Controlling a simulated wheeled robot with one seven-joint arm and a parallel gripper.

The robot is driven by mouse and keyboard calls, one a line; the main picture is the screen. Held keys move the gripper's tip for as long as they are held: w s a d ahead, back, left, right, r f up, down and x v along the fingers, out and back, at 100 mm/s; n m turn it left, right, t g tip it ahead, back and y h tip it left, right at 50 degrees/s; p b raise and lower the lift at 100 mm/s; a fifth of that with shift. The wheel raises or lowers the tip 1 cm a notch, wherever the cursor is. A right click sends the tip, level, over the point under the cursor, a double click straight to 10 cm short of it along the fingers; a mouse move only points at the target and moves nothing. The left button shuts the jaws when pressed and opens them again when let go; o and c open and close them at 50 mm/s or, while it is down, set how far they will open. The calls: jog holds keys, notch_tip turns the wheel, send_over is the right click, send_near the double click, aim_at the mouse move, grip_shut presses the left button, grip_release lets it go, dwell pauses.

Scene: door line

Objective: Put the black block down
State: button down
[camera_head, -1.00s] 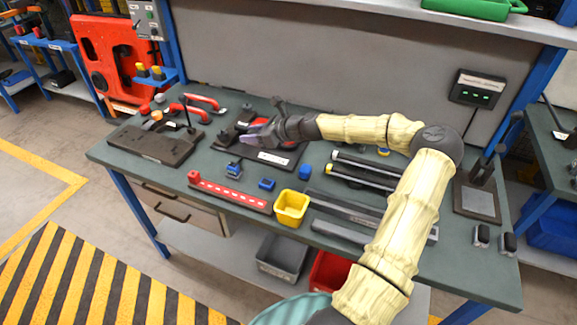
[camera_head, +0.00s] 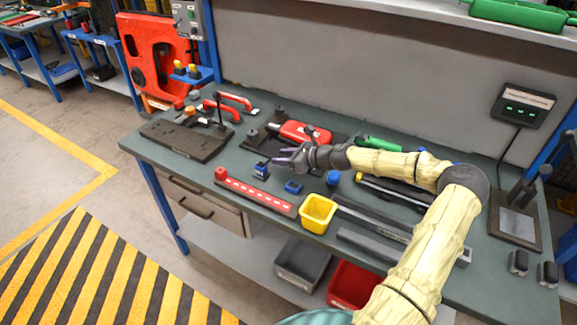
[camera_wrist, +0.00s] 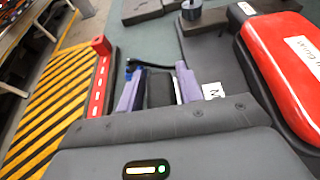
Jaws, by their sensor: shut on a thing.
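My gripper (camera_head: 283,160) is over the green-grey workbench (camera_head: 235,160), between the black fixture plate and the red perforated strip. In the wrist view its two purple fingers (camera_wrist: 155,92) are closed on the black block (camera_wrist: 160,90), a dark piece standing between them. In the head view the block is too small and dark to make out. I cannot tell whether its underside touches the bench.
The red strip (camera_head: 255,193) lies at the front edge, with a small blue part (camera_head: 261,171) near my gripper. A blue frame (camera_head: 293,187), a blue cylinder (camera_head: 333,178) and a yellow bin (camera_head: 318,212) stand close by. The red-topped fixture (camera_head: 303,132) is behind.

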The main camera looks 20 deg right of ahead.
aim_at(284, 174)
jog(key=shift+f, duration=0.3)
jog(key=shift+f, duration=1.85)
jog(key=c, duration=0.9)
grip_release()
jog(key=shift+f, duration=0.1)
jog(key=v, duration=1.2)
jog(key=shift+b, duration=0.35)
